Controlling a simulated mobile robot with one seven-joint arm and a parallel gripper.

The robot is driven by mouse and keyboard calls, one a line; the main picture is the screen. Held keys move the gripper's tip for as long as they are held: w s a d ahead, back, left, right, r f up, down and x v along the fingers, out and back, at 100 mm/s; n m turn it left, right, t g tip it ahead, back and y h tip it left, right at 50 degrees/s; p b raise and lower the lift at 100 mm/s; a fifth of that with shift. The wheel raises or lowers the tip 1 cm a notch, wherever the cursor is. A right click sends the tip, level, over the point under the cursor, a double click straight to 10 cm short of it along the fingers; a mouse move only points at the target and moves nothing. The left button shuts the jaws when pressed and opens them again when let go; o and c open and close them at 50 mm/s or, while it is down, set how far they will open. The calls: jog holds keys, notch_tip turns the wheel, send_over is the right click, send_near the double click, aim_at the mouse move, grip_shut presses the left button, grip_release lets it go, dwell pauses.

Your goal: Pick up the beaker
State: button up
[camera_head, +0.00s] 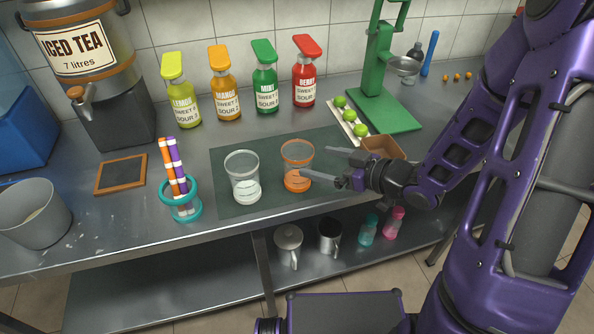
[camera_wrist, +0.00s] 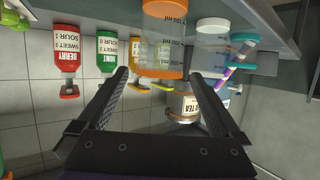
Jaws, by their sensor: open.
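Two clear graduated beakers stand upright on the dark mat. The orange beaker (camera_head: 296,172), with an orange rim and orange contents, is on the right. The clear beaker (camera_head: 243,184), with white contents, is to its left. My gripper (camera_head: 315,162) is open and empty at the right side of the orange beaker. One fingertip overlaps that beaker in the head view; contact cannot be told. In the wrist view, which is upside down, the orange beaker (camera_wrist: 162,42) appears ahead of my gripper's (camera_wrist: 160,76) spread fingers.
The mat (camera_head: 230,151) lies on a steel counter. A teal holder (camera_head: 181,209) with striped straws is to the left. Several syrup bottles (camera_head: 223,85) stand behind. A green press (camera_head: 378,100), a rack of limes (camera_head: 347,120) and a brown tray (camera_head: 384,146) are to the right.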

aim_at(289, 156)
jog(key=x, duration=0.6)
jog(key=shift+b, duration=0.4)
jog(key=x, duration=0.2)
jog(key=b+x, duration=0.1)
jog(key=x, duration=0.2)
jog(key=shift+d+f, duration=0.1)
jog(key=shift+f, duration=0.15)
jog(key=shift+s, duration=0.1)
jog(key=c, duration=1.1)
